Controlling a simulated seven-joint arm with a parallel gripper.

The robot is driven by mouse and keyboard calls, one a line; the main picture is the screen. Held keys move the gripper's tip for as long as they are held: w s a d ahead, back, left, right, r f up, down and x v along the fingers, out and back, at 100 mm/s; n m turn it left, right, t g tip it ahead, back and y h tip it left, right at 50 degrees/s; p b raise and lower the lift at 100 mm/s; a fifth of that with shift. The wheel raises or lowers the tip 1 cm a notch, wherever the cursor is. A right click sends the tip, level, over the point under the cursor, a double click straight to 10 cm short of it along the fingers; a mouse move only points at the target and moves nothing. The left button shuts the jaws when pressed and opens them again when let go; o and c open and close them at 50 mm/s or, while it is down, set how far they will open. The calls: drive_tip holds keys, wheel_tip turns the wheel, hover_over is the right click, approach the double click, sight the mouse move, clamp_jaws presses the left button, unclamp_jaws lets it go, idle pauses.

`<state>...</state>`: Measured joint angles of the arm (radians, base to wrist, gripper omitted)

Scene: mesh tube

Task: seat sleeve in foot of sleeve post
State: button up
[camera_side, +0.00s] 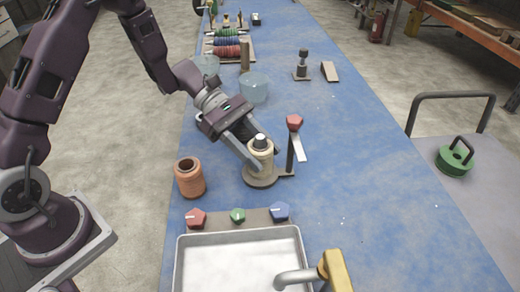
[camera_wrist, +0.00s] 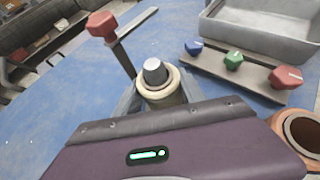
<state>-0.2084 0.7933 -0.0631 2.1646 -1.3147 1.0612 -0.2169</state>
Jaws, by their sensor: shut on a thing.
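The beige sleeve (camera_side: 261,158) is upright around the sleeve post, whose pale rounded tip (camera_side: 260,141) stands out of its top. In the wrist view the sleeve's rim (camera_wrist: 158,82) rings the grey post tip (camera_wrist: 155,71), and my gripper's body hides the foot.
A thin dark post with a red knob (camera_side: 294,122) stands close to the right of the sleeve. An orange-brown pot (camera_side: 190,180) stands left. A panel with red, green and blue knobs (camera_side: 238,215) and a sink (camera_side: 240,233) lie in front.

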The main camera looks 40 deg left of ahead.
drive_tip(key=o, duration=1.5)
drive_tip(key=shift+c, duration=0.2)
drive_tip(key=shift+r, duration=0.1)
drive_tip(key=v, duration=1.2)
drive_tip(key=s+d+r+m+y, duration=0.2)
drive_tip(key=s+r+m+y, duration=0.15)
drive_tip(key=s+m, duration=0.2)
drive_tip(key=s+d+r+m+y, duration=0.2)
drive_tip(key=s+r+m+y, duration=0.15)
drive_tip(key=s, duration=0.35)
drive_tip(key=s+a+r+m+t+y, duration=0.3)
drive_tip(key=s+a+m+t+y, duration=0.1)
drive_tip(key=s+m, duration=0.5)
drive_tip(key=shift+s+a+t+y, duration=0.4)
drive_tip(key=shift+s+t+y, duration=0.2)
drive_tip(key=shift+t, duration=0.1)
drive_tip(key=shift+w, duration=0.1)
